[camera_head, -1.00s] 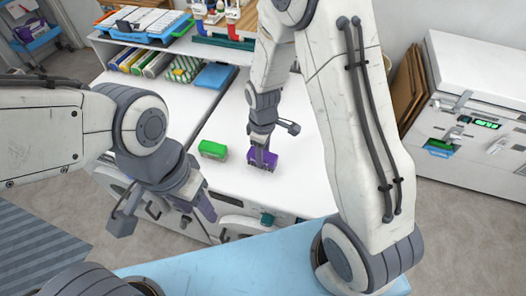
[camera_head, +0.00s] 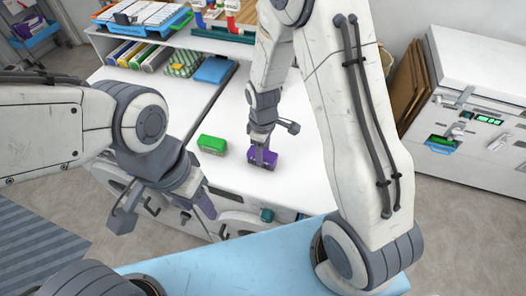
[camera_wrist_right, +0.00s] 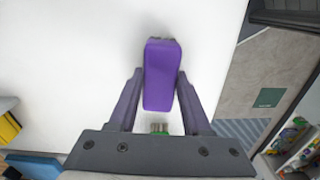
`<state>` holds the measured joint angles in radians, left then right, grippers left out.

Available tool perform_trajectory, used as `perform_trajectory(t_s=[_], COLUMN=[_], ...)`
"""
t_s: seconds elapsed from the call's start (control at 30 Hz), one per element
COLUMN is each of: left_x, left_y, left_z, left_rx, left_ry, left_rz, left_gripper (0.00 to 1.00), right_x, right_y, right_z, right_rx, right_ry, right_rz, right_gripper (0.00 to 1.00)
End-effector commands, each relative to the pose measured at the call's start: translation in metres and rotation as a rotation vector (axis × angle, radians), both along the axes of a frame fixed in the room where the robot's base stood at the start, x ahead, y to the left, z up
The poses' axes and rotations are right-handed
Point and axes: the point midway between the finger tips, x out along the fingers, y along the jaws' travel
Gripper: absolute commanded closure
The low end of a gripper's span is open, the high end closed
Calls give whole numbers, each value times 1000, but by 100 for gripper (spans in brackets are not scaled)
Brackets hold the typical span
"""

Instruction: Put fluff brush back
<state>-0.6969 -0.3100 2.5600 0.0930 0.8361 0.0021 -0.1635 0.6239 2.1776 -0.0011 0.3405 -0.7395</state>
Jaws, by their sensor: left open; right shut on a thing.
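A purple brush (camera_head: 263,161) is on or just above the white worktop (camera_head: 232,176); I cannot tell whether it touches. My right gripper (camera_head: 262,148) points down and is shut on this brush. In the right wrist view the purple brush (camera_wrist_right: 163,76) lies between the two fingers (camera_wrist_right: 157,100), with bristles just showing at its far end. A green brush-like block (camera_head: 212,144) lies on the worktop to the left of the purple one. My left gripper (camera_head: 165,208) is open and empty in front of the worktop's front edge.
A blue box (camera_head: 213,70), a green-checked item (camera_head: 184,63) and several coloured boxes stand at the back of the worktop under a shelf. A white chest (camera_head: 475,105) and brown boards (camera_head: 409,85) are at right.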

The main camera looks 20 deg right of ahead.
Motion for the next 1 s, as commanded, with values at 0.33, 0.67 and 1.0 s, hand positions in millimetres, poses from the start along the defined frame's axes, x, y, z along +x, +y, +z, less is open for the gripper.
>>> perform_trajectory(t_s=[0.33, 0.67, 1.0], left_x=[0, 0, 0], left_y=[0, 0, 0], left_z=[-3, -3, -6], left_rx=[0, 0, 0], left_ry=[0, 0, 0], left_rz=[0, 0, 0], left_gripper=[51, 51, 51], right_x=[0, 0, 1], right_y=[0, 0, 0], right_z=[-4, -5, 9], right_rx=[0, 0, 1], right_ry=[0, 0, -5], right_rz=[0, 0, 0], right_gripper=[100, 16, 16])
